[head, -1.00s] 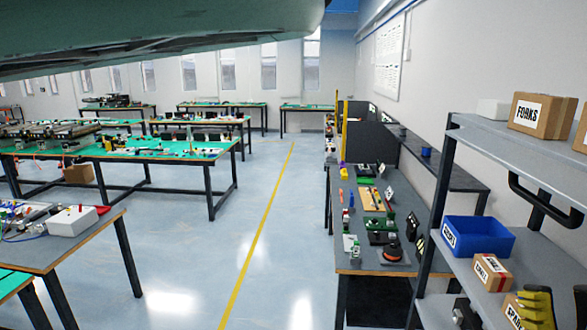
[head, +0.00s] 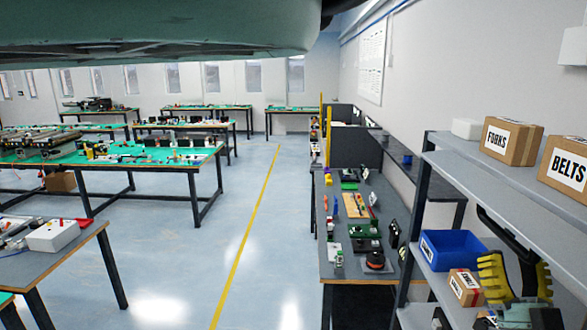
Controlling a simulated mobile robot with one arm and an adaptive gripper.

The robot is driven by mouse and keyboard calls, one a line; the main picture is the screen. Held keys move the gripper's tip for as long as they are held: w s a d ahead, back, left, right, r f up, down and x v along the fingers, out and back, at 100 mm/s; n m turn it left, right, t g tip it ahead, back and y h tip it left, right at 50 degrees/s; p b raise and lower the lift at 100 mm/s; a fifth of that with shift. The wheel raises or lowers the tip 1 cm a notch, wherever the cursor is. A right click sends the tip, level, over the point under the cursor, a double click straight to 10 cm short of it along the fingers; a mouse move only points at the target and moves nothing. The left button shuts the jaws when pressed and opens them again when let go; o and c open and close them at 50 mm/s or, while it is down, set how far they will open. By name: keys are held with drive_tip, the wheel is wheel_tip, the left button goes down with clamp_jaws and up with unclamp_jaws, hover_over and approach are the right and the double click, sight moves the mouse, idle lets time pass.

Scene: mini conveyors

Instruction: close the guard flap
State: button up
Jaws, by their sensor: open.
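My gripper (head: 517,264) shows at the lower right of the head view, with yellow ridged fingers spread apart and nothing seen between them. It appears in front of the grey shelf rack, right of a small labelled carton. Machines that look like mini conveyors (head: 40,143) sit on a green-topped table far to the left. I cannot pick out the guard flap in this view. My gripper is far from that table.
A grey shelf rack (head: 447,160) on the right holds cartons (head: 512,141) and a blue bin (head: 452,250). A long workbench (head: 337,215) with small parts stands beside it. A grey table (head: 60,262) is at the left. The floor (head: 190,265) along the yellow line is clear.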

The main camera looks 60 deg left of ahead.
sight(506, 243)
drive_tip(key=shift+p+x, duration=1.25)
drive_tip(key=shift+x, duration=0.9)
drive_tip(key=shift+s+a, duration=0.1)
drive_tip(key=shift+f, duration=0.1)
clamp_jaws()
